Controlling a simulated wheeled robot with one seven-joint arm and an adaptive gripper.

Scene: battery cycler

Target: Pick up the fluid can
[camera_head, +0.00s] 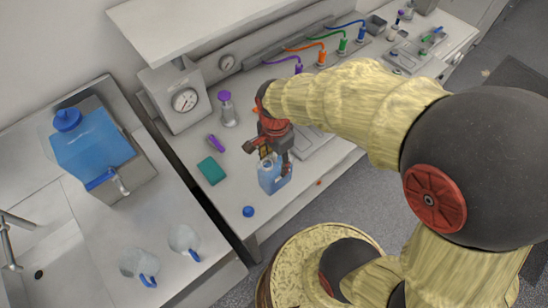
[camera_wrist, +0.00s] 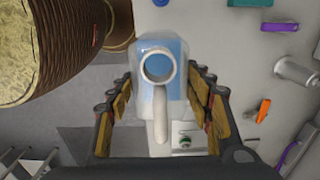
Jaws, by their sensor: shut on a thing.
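The fluid can (camera_head: 273,180) is a small translucent jug with blue fluid inside, near the front edge of the counter. In the wrist view the can (camera_wrist: 158,100) is seen from above, with its round open mouth and pale handle between my fingers. My gripper (camera_head: 270,158) comes down on it from above and is shut on its sides; in the wrist view my gripper (camera_wrist: 160,90) has a finger on each side of it. The can looks upright. I cannot tell whether its base touches the counter.
A blue cap (camera_head: 248,211) lies on the counter (camera_head: 225,190) near the can. A sink unit at left holds a large blue container (camera_head: 92,145) and two pitchers (camera_head: 140,262).

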